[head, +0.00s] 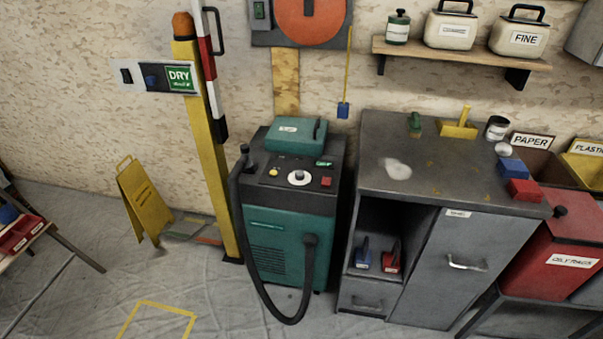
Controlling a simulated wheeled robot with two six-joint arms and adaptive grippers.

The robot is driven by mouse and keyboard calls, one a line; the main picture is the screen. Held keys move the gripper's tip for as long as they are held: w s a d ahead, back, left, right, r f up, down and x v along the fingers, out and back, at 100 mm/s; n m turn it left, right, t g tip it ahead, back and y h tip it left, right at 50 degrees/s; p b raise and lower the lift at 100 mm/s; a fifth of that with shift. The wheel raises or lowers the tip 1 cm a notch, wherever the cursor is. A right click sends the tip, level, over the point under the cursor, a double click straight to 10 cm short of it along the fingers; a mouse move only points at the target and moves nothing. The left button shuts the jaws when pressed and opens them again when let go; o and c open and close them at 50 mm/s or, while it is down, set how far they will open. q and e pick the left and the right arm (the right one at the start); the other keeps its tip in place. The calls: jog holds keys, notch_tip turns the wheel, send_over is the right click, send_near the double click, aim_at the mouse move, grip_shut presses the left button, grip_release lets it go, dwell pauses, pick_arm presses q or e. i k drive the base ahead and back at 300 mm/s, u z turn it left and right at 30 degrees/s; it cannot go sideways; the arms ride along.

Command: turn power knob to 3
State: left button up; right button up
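A teal and dark grey machine (283,222) stands on the floor against the wall, left of the grey cabinet. On its dark top panel is a round knob (299,177) on a white dial; the dial's numbers and the knob's setting are too small to read. A small green label (324,163) is behind the knob. A black hose (264,285) loops down the machine's front. Neither of my grippers is in view.
A grey cabinet (440,190) with blocks and a white patch on top stands right of the machine. A yellow post (213,150) and a yellow floor sign (146,200) are to its left. The sheeted floor in front (225,300) is mostly clear, with a yellow taped outline.

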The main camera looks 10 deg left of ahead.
aim_at(299, 175)
jog(key=z, duration=0.55)
jog(key=i, duration=1.45)
jog(key=u, duration=0.8)
